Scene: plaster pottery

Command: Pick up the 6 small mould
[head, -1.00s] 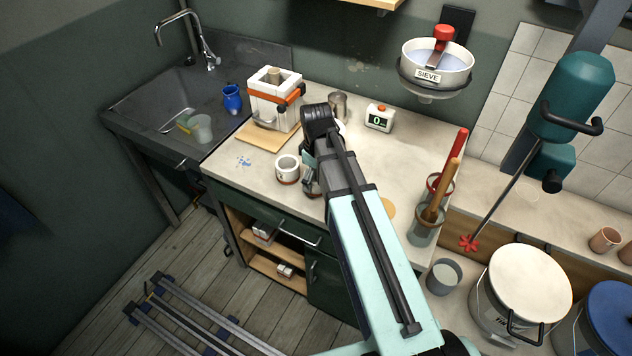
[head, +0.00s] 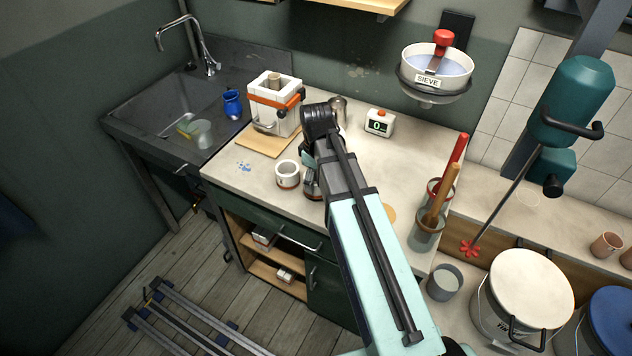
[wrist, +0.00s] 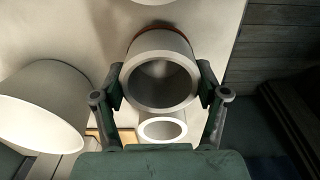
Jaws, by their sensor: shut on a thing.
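In the wrist view a white, round, hollow mould (wrist: 160,82) with a reddish-brown band at its far end is between the two fingers of my gripper (wrist: 161,88). The fingers are shut on its outer wall, one on each side. A white pot with a reddish base (head: 288,174) stands just left of my gripper. A smaller-looking white ring (wrist: 162,129) shows below the held mould in the wrist view. I cannot tell whether the held mould touches the counter.
A plaster block mould with an orange strap (head: 274,102) stands behind on a wooden board (head: 258,143). A metal cup (head: 339,108) and a small scale display (head: 379,123) are behind my gripper. A large white vessel (wrist: 40,112) is at the wrist view's left. The counter's front edge is close.

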